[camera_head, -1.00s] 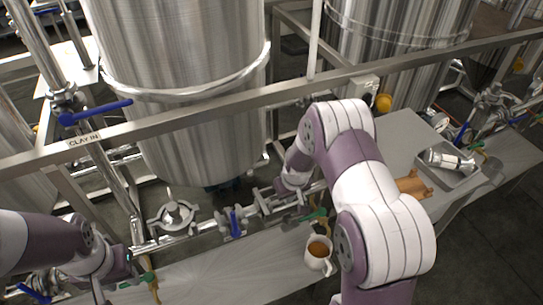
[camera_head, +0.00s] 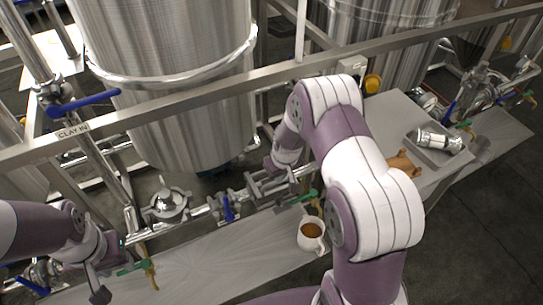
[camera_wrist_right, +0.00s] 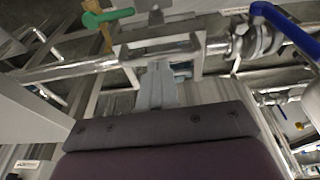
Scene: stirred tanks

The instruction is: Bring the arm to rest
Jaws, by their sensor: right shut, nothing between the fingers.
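My right arm (camera_head: 375,205) rises from the bottom right of the head view and bends over toward the pipework. Its wrist hangs by the pipe in front of the big steel tank. In the right wrist view my right gripper (camera_wrist_right: 157,88) is shut and empty, its pale fingers together in front of a metal pipe fitting. In the head view its fingers are hard to make out against the pipes. My left arm (camera_head: 35,230) comes in from the left. My left gripper (camera_head: 98,280) is low at the left near the bench; its finger opening is unclear.
A white cup with brown liquid (camera_head: 312,230) stands on the bench (camera_head: 215,260), close to my right arm. A grey tray (camera_head: 463,157) holding a metal cylinder (camera_head: 438,140) and an orange-brown part (camera_head: 403,163) lie right. Pipes with blue and green valve handles (camera_head: 228,208) line the bench's back.

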